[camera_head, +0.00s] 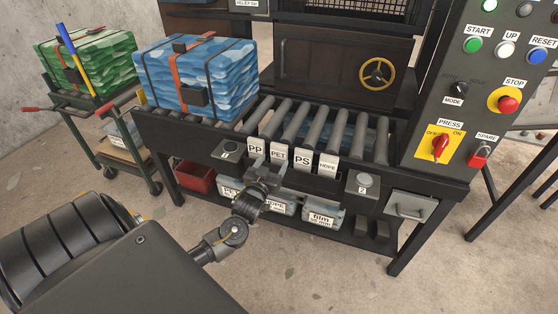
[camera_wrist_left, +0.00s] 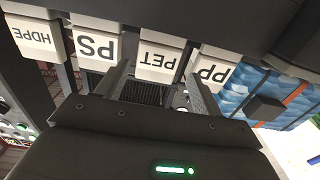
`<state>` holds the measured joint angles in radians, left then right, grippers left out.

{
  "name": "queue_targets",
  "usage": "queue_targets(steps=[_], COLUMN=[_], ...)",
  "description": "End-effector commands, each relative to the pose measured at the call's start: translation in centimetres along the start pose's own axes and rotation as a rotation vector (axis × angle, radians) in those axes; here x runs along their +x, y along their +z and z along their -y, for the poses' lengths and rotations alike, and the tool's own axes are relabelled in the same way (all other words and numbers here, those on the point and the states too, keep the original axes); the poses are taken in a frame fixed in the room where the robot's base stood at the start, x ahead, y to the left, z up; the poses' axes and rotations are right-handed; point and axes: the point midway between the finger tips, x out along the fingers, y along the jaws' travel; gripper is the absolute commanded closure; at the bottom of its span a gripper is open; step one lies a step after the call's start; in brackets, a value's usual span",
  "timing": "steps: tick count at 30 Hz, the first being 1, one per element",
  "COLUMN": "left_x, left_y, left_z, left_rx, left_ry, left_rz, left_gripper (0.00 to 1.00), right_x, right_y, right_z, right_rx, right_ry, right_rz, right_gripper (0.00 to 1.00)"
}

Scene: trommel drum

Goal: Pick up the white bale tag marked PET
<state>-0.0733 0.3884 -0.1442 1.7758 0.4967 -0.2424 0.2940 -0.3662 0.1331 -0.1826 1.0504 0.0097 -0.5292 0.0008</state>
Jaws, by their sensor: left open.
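The white PET tag (camera_head: 279,154) sits in a row of white tags along the front edge of the roller table, between the PP tag (camera_head: 255,148) and the PS tag (camera_head: 302,160). My left gripper (camera_head: 267,167) is just below and in front of the PP and PET tags. In the left wrist view my open fingers (camera_wrist_left: 160,85) are apart with nothing held. The PET tag (camera_wrist_left: 160,60) shows upside down ahead of the gap between them, with one finger toward the PS tag and the other toward the PP tag. My right gripper is not in view.
The HDPE tag (camera_head: 327,165) ends the row. A strapped blue bale (camera_head: 200,78) rests on the rollers (camera_head: 305,125) at left. Labelled bins (camera_head: 322,218) and a red bin (camera_head: 196,176) sit below. A control panel (camera_head: 490,95) stands at right, a cart with a green bale (camera_head: 90,60) at left.

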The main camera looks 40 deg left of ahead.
Motion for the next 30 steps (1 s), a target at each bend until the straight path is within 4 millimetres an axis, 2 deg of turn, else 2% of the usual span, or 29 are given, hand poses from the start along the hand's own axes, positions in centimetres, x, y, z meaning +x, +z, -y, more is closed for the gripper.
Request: queue_targets(steps=[6, 9, 17, 19, 25, 30], left_x=[3.3, 4.3, 4.7, 4.7, 4.7, 4.7], left_y=[-0.2, -0.1, -0.1, -0.1, -0.1, -0.1], left_z=[-0.2, -0.2, -0.2, -0.2, -0.2, -0.2], left_rx=[0.002, 0.002, 0.001, 0.001, 0.001, 0.001], left_ry=[-0.001, 0.0, 0.001, 0.001, 0.0, 0.0], left_rz=[-0.003, -0.002, 0.0, 0.0, 0.0, -0.001], left_gripper=[0.33, 0.33, 0.33, 0.38, 0.64, 0.67], right_x=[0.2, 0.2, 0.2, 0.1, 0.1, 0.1], right_y=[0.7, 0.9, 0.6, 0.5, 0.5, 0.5], right_z=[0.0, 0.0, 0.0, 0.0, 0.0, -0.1], right_rx=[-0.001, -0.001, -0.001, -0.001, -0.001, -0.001], right_ry=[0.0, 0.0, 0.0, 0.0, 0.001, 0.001], right_rz=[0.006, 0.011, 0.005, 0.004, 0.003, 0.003], right_gripper=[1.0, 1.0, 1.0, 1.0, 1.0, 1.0])
